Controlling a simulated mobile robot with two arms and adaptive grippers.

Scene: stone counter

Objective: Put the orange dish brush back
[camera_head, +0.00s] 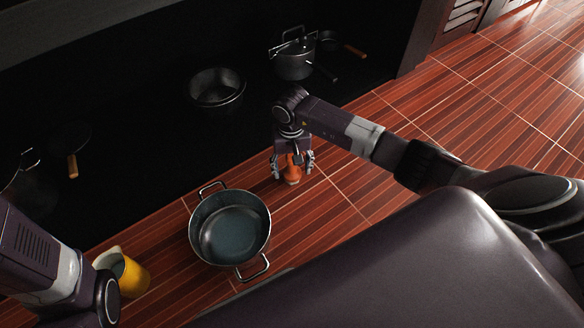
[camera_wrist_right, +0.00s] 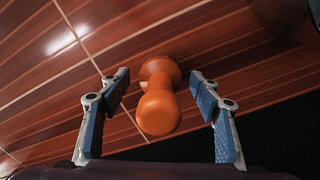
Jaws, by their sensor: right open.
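The orange dish brush (camera_head: 292,179) stands on the red-brown wood-striped surface, right of the two-handled pot. In the right wrist view the brush (camera_wrist_right: 158,110) shows a rounded knob nearest the camera, a narrow neck and a wider base. My right gripper (camera_head: 292,166) is over the brush with its fingers open, one on each side. In the right wrist view my right gripper (camera_wrist_right: 159,82) shows gaps between both blue-padded fingers and the brush. My left arm comes in at the lower left, but its gripper does not show.
The two-handled pot (camera_head: 231,229) stands close left of the brush. A yellow container (camera_head: 132,278) stands at the lower left beside my left arm. Dark pots (camera_head: 217,90) and a lidded pot (camera_head: 295,62) stand on the black area behind.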

